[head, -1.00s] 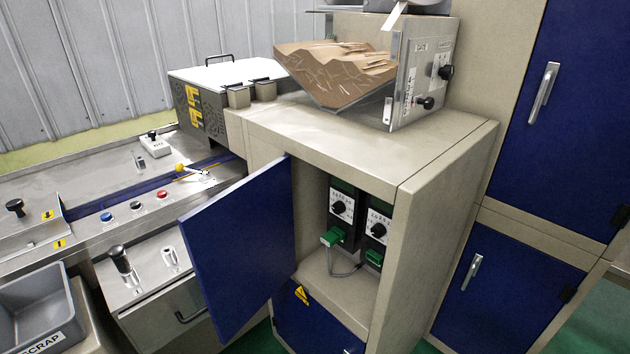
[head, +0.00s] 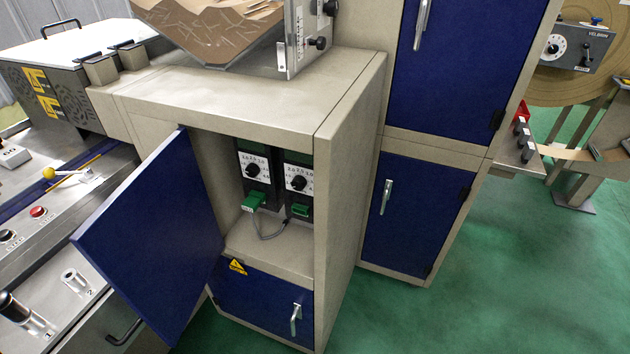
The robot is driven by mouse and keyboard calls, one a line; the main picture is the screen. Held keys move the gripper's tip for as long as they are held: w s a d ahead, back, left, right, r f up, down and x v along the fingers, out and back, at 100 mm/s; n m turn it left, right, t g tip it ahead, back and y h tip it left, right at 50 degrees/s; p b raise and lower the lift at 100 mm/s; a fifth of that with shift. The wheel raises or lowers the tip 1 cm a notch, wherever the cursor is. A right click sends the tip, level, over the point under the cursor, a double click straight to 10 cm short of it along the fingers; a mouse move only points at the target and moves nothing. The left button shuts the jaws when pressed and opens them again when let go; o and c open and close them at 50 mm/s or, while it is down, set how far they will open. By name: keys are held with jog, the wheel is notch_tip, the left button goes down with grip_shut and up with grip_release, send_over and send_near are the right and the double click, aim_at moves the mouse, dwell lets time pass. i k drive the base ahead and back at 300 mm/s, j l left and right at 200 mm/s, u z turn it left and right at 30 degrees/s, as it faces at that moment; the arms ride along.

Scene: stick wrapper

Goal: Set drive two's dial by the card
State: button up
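The beige cabinet (head: 352,150) stands in the middle of the head view with its upper blue door (head: 150,235) swung open to the left. Inside are two dark drive units side by side. The left drive (head: 254,170) has a white dial face with a black knob, and a green connector (head: 254,201) with a grey cable below it. The right drive (head: 299,180) has a similar dial with a black knob and a green block below. Which one is drive two cannot be read. No card can be made out. My gripper is not in view.
A bin of brown sticks (head: 225,30) sits on top of the cabinet. A lower blue door (head: 262,307) with a handle is shut. Tall blue-doored cabinets (head: 415,215) stand to the right. Green floor (head: 480,290) is open at the right front.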

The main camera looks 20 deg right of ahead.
aim_at(298, 183)
jog(key=l, duration=0.9)
jog(key=l+u, duration=0.15)
jog(key=l, duration=0.7)
jog(key=k+l, duration=0.1)
jog(key=l, duration=0.75)
jog(key=l+u, duration=0.1)
jog(key=l, duration=0.8)
jog(key=k+l, duration=0.15)
jog(key=l, duration=0.7)
jog(key=l+u, duration=0.15)
jog(key=l, duration=0.75)
jog(key=k+l, duration=0.2)
jog(key=l, duration=0.65)
jog(key=k+l+u, duration=0.1)
jog(key=l, duration=0.75)
jog(key=j+z, duration=0.45)
jog(key=j, duration=5.7)
jog(key=i+j+u, duration=0.1)
jog(key=i+j, duration=0.35)
jog(key=j, duration=0.15)
